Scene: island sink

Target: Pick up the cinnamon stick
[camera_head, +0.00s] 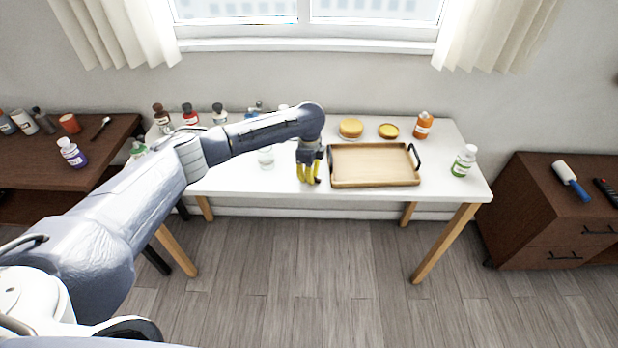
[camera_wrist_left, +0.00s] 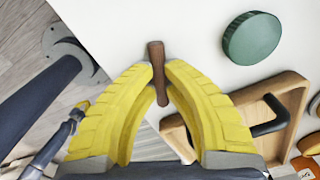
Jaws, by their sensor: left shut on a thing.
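The cinnamon stick (camera_wrist_left: 157,72) is a short brown rod in the left wrist view, between the tips of my left gripper's yellow fingers. My left gripper (camera_wrist_left: 158,68) is shut on it. In the head view my left gripper (camera_head: 309,181) points down over the white table, just left of the wooden tray; the stick cannot be made out there.
The wooden tray (camera_head: 374,183) with black handles lies right of the gripper on the white table (camera_head: 235,183).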

